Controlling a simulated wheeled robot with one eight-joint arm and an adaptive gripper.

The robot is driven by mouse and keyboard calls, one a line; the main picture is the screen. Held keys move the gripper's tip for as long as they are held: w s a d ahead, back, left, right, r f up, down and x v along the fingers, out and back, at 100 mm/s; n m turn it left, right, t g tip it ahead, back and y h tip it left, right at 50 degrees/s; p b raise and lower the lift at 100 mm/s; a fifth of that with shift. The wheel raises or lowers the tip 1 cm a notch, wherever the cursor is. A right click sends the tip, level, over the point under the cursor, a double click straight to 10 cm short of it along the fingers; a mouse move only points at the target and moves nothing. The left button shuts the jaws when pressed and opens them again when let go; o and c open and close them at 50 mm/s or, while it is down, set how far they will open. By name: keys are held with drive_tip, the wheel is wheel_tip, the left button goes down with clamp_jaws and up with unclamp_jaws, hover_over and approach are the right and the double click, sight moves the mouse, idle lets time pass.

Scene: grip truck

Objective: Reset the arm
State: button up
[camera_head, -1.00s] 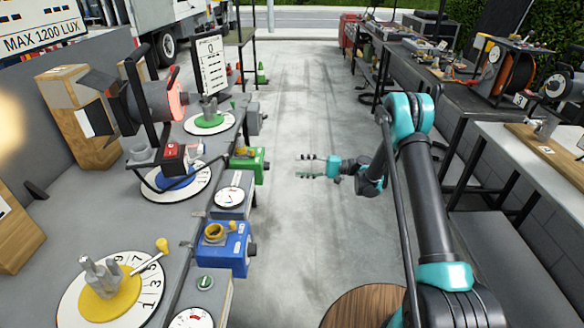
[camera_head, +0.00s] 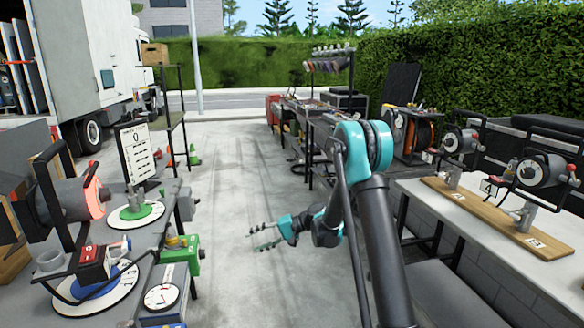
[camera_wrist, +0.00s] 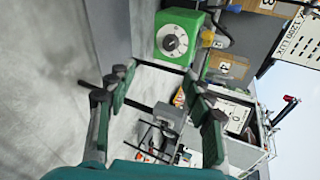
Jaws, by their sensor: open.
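My arm, black with teal joints, reaches forward from the lower right of the head view. My gripper (camera_head: 264,237) is open and empty, over the clear aisle between the left and right tables, apart from both. In the wrist view its fingers (camera_wrist: 160,105) are spread with nothing between them. Beyond the fingers in that sideways view is a green box with a grey dial (camera_wrist: 177,38).
The left table holds a lamp (camera_head: 75,200), a green-ringed disc (camera_head: 135,212) and a green box (camera_head: 182,252). The right table (camera_head: 480,240) carries reels on a wooden board (camera_head: 470,213). A truck (camera_head: 85,70) stands at the back left. The aisle floor (camera_head: 235,180) is clear.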

drive_tip(key=s+d+t+h, duration=0.5)
drive_tip(key=s+d+h, duration=0.8)
drive_tip(key=s+d, duration=1.6)
drive_tip(key=d, duration=0.3)
drive_tip(key=shift+d+r, duration=0.15)
drive_tip(key=shift+d, duration=0.15)
